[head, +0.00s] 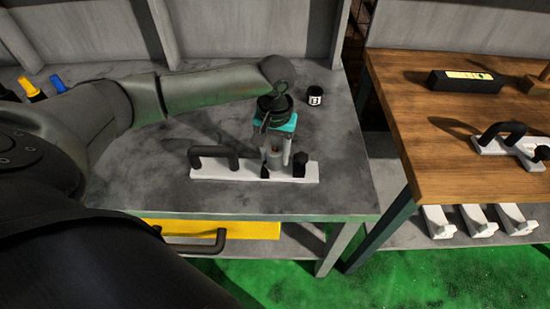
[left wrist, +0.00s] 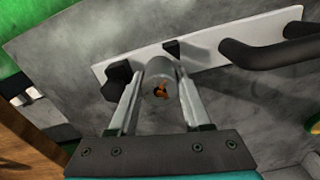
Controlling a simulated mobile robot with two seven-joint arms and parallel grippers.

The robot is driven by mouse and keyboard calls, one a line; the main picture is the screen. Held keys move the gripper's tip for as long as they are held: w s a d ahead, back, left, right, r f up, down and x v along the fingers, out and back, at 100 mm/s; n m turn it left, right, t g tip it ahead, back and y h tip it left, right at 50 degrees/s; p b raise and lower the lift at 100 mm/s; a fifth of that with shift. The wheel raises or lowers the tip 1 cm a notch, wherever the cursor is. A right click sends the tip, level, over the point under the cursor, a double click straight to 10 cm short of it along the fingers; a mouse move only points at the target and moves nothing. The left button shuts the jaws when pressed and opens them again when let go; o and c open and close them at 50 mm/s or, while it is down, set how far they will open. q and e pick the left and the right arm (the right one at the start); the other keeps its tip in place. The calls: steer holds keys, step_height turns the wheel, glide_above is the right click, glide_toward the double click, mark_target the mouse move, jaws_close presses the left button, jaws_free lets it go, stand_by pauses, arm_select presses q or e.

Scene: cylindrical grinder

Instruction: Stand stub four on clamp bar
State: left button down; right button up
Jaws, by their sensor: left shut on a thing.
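The clamp bar (head: 222,174) is a white flat bar lying on the grey table, with a black handle at its left and a black knob (head: 300,163) near its right end. My left gripper (head: 275,158) points down over the bar, between handle and knob, shut on a grey cylindrical stub (left wrist: 160,74). In the left wrist view the stub is between both fingers, with an orange-brown mark on its near end. A small black peg (left wrist: 171,46) stands on the bar (left wrist: 205,50) beside it. I cannot tell whether the stub touches the bar. No number shows on it. My right gripper is not in view.
A wooden table (head: 425,110) at the right holds another white bar with a black handle and a black box (head: 465,81). The grey table (head: 130,190) is clear left of the bar.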

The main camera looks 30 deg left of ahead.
mark_target(275, 150)
arm_select(q)
steer(key=shift+f, duration=0.55)
steer(key=shift+s+d+f, duration=0.1)
steer(key=shift+s+f, duration=0.05)
steer(key=shift+s, duration=0.1)
steer(key=shift+s+d+f, duration=0.1)
steer(key=shift+f, duration=0.25)
steer(key=shift+s+f, duration=0.1)
steer(key=shift+f, duration=0.15)
steer(key=shift+c, duration=1.7)
jaws_free()
steer(key=shift+d, duration=0.1)
steer(key=shift+r, duration=0.3)
steer(key=r+p, duration=0.1)
steer(key=r, duration=0.3)
steer(key=r+p, duration=0.1)
steer(key=r, duration=0.3)
steer(key=w+r+p, duration=0.1)
steer(key=r, duration=0.2)
steer(key=shift+a+r, duration=0.3)
steer(key=shift+r, duration=0.5)
